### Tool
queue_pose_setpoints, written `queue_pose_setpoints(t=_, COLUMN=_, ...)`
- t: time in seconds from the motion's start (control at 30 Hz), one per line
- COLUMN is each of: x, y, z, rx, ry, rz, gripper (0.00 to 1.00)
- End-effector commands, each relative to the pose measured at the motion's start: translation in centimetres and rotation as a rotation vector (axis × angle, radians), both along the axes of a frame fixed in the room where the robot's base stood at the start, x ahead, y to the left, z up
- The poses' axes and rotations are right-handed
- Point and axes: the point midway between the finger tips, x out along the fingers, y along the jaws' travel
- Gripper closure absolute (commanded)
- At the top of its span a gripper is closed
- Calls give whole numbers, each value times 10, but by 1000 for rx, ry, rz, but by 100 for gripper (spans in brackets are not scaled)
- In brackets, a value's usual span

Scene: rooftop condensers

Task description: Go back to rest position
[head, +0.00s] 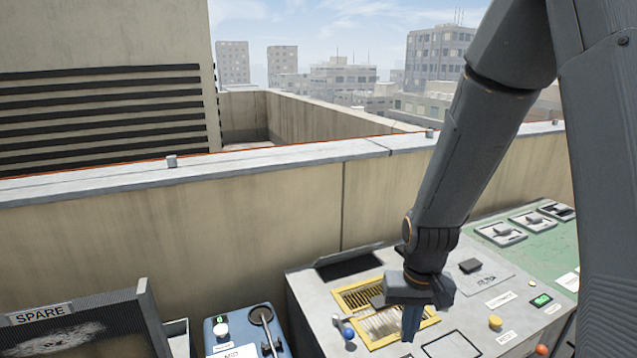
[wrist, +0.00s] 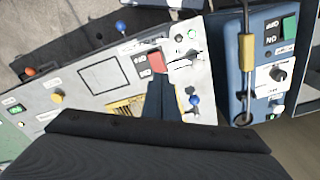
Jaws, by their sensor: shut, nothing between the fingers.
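My gripper (head: 411,322) hangs from my arm above the grey control panel (head: 312,300), with its fingers pointing down and together, holding nothing. In the head view it is in front of the yellow-framed grille (head: 372,340). In the wrist view my gripper (wrist: 160,82) shows as dark closed fingers over the panel, close to a red switch (wrist: 157,62) and a blue knob (wrist: 194,100). I cannot tell how high the fingertips are above the panel.
A blue box (head: 236,326) with a knob and a round part stands left of the panel. A dark case marked SPARE (head: 75,325) is at the lower left. A parapet wall (head: 270,210) runs behind. Yellow knob (head: 495,322) and orange knob (head: 541,349) stick up at right.

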Motion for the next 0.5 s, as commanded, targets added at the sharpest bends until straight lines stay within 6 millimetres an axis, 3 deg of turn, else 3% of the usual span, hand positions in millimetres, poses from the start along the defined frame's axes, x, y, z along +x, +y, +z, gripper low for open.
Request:
queue_pose_setpoints(t=0.2, x=-35, y=0, z=41, rx=-2, ry=-42, rz=38, gripper=100)
queue_pose_setpoints(t=0.5, x=-70, y=1, z=67, rx=-5, ry=-73, rz=73, gripper=100)
